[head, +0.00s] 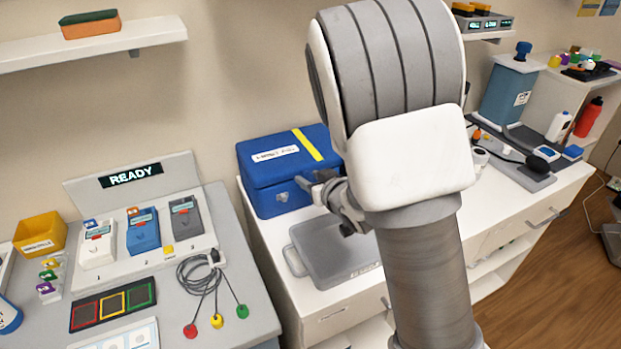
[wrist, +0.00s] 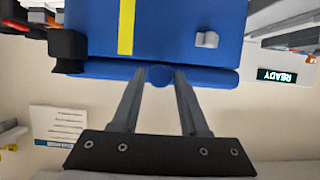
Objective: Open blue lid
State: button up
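The blue box (head: 275,203) stands on the white counter, with its blue lid (head: 262,150) down and closed. The lid carries a white label and a yellow stripe; a small grey latch (head: 282,197) is on the front. My gripper (head: 312,186) is at the front right of the box, partly hidden by my arm. The wrist view is upside down. There the blue box (wrist: 175,30) fills the top, and my gripper (wrist: 159,76) has its two fingers apart, either side of a round blue knob (wrist: 159,75) at the lid's edge. I cannot tell whether they touch it.
A grey flat case (head: 335,255) lies on the counter in front of the box. To the left is a grey bench with a READY panel (head: 130,177) and cables (head: 205,272). A shelf (head: 95,46) hangs above. A blue container (head: 508,95) stands further right.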

grip_shut()
dwell(1.1)
